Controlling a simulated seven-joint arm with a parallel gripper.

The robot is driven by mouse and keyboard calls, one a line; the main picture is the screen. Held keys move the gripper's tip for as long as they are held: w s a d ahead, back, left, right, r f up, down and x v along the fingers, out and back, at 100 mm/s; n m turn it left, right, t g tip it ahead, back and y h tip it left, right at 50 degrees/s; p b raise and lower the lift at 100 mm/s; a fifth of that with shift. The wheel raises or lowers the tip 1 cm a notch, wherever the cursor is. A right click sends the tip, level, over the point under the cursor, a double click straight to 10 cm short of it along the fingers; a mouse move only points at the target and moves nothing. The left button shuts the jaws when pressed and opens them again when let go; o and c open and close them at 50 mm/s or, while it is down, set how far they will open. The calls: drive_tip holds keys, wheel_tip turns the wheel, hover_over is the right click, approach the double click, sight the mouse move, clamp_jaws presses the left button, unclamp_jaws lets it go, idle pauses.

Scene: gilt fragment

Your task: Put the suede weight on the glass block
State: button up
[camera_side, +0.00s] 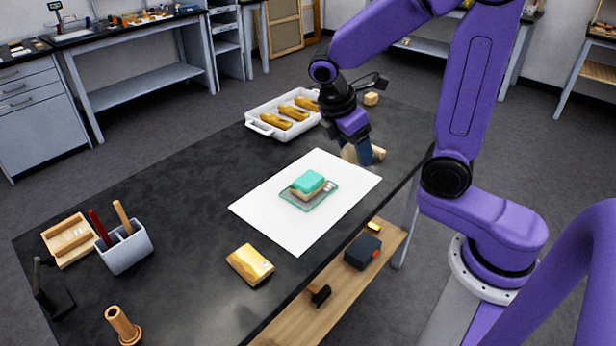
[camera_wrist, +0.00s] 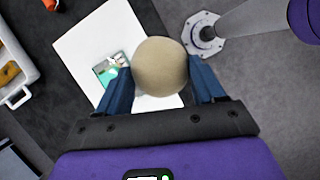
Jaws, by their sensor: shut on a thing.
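My gripper (camera_side: 363,157) is shut on a round tan weight, which looks like the suede weight (camera_side: 348,153). In the wrist view the weight (camera_wrist: 160,66) sits between the two blue fingers. It is beyond the top right part of the white sheet in the side view; its height above the table is hard to tell. A clear greenish glass slab (camera_side: 326,196), likely the glass block, lies on the sheet. A teal-topped tan block (camera_side: 309,182) rests on it. In the wrist view the slab's area is partly hidden by the left finger.
The white sheet (camera_side: 260,207) lies mid-table. A white tray (camera_side: 262,128) with several golden pieces stands behind it. A gold block (camera_side: 250,264) lies in front. A grey holder (camera_side: 126,248) with tools and a wooden tray (camera_side: 69,238) stand at left. A small wooden block (camera_side: 371,98) is at the back.

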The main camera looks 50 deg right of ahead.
drive_tip(key=w+f, duration=0.4)
drive_tip(key=w, duration=0.5)
hover_over(310, 179)
drive_tip(key=a, duration=0.1)
wheel_tip(310, 179, down, 5)
drive_tip(key=shift+a+f, duration=0.1)
drive_tip(key=shift+f, duration=0.05)
drive_tip(key=shift+w+f, duration=0.15)
drive_tip(key=shift+w, duration=0.05)
drive_tip(key=shift+w+f, duration=0.1)
drive_tip(key=shift+f, duration=1.6)
drive_tip(key=shift+f, duration=0.1)
drive_tip(key=o, duration=1.2)
